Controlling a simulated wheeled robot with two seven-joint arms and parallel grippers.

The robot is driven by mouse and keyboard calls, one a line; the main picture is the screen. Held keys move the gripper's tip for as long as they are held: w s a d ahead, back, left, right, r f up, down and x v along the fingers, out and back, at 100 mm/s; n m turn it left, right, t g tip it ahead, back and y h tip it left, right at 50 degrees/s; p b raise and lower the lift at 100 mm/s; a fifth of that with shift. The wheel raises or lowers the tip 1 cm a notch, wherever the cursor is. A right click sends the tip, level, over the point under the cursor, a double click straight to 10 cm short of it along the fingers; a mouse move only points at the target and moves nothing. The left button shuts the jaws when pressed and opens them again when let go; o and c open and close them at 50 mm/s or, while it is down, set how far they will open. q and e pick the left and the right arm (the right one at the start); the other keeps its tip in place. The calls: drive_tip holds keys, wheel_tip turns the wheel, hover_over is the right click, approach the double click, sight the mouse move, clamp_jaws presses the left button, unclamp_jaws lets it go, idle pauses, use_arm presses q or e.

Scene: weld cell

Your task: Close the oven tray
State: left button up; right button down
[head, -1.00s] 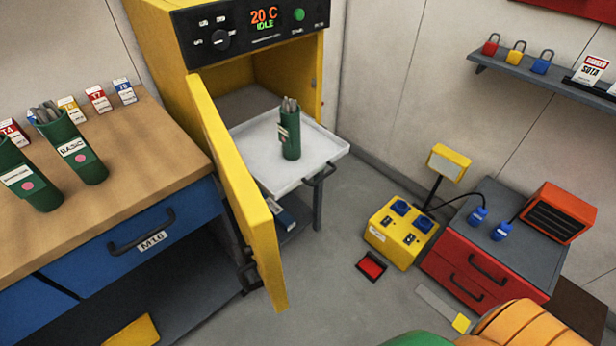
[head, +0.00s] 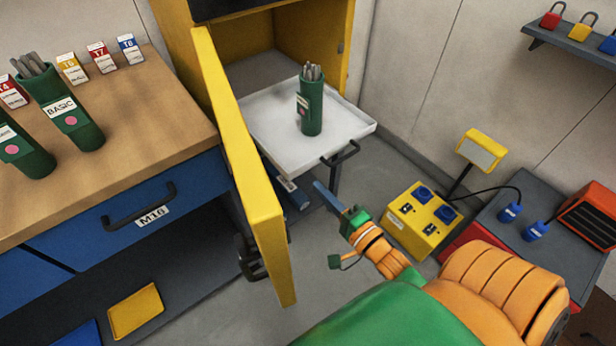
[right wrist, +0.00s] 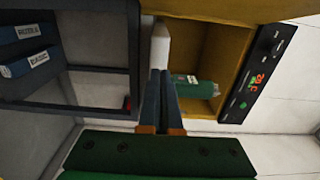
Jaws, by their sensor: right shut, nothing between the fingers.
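The white oven tray (head: 275,150) is slid out of the yellow oven (head: 325,40), with a dark handle (head: 341,154) on its front edge. A green canister (head: 311,108) of grey rods stands upright on it. The yellow oven door (head: 243,165) stands open to the left. My right gripper (head: 322,188) is shut and empty, in front of and below the tray handle in the head view. In the right wrist view its fingers (right wrist: 160,85) point toward the white tray (right wrist: 160,45), with the canister (right wrist: 198,95) beside them. I cannot tell whether they touch. My left gripper is out of view.
A wooden bench (head: 130,150) with green canisters and small boxes is at left. A yellow power box (head: 422,218) and a red cabinet with a grey top (head: 505,205) are at right.

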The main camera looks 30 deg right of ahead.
sight(301, 171)
drive_tip(key=w, duration=0.5)
drive_tip(key=shift+a, duration=0.25)
